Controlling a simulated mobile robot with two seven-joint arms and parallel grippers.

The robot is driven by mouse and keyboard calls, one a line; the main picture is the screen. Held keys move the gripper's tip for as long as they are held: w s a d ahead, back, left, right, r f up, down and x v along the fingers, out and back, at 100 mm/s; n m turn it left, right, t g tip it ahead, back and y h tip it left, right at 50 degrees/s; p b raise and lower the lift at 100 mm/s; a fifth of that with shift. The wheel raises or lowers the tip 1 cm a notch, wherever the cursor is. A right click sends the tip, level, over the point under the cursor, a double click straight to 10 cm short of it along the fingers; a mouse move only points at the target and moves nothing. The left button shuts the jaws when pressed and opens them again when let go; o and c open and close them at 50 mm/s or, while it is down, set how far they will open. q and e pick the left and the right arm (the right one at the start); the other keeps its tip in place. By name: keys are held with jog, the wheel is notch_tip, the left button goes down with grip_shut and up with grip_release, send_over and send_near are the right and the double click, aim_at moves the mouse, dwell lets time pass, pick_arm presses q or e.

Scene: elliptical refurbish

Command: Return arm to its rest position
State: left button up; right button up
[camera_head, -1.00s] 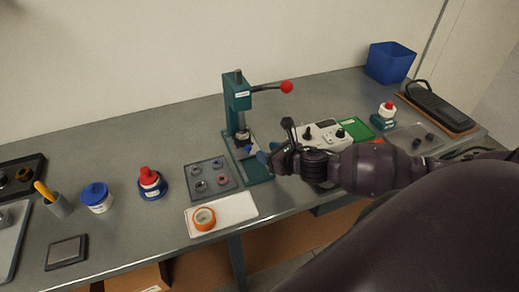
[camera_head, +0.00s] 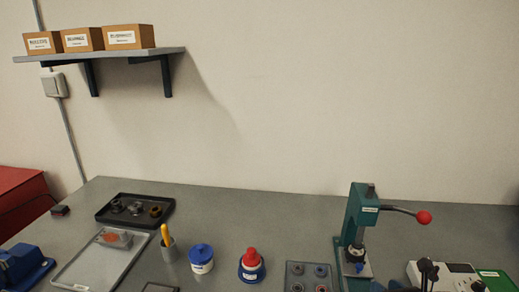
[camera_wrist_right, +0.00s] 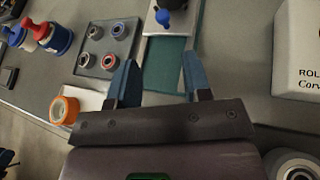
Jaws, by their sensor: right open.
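My right gripper shows in the right wrist view (camera_wrist_right: 160,75) with its two blue fingers spread apart and nothing between them. It hangs over the bench by the green base plate (camera_wrist_right: 162,72) of the press. My left gripper is in neither view now.
A grey tray of rings (camera_head: 297,268) also shows in the wrist view (camera_wrist_right: 122,48), near an orange tape roll (camera_wrist_right: 63,110). A red-topped bottle (camera_head: 251,262), a blue-lidded jar (camera_head: 201,257) and a black parts tray (camera_head: 135,210) stand leftward. A shelf (camera_head: 100,54) holds boxes.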

jog(key=s+a+m, duration=0.1)
jog(key=m, duration=0.2)
jog(key=s+a+f+m+g+h, duration=0.1)
jog(key=s+m, duration=0.1)
jog(key=m, duration=0.2)
jog(key=s+a+m+h, duration=0.1)
jog(key=s+m, duration=0.1)
jog(key=m, duration=0.1)
jog(key=shift+a+f+m, duration=0.25)
jog(key=shift+f+m, duration=0.05)
jog(key=s+a+m+g, duration=0.2)
jog(key=s+m+g, duration=0.2)
jog(key=s+m, duration=0.65)
jog(key=s+a+m+g, duration=0.2)
jog(key=s+m+g, duration=0.45)
jog(key=m, duration=0.75)
jog(key=w+f+t, duration=0.5)
jog(key=f+t, duration=0.4)
jog(key=f, duration=0.2)
jog(key=shift+w+d+f+t, duration=0.2)
jog(key=shift+w+f+t, duration=0.15)
jog(key=shift+n, duration=0.25)
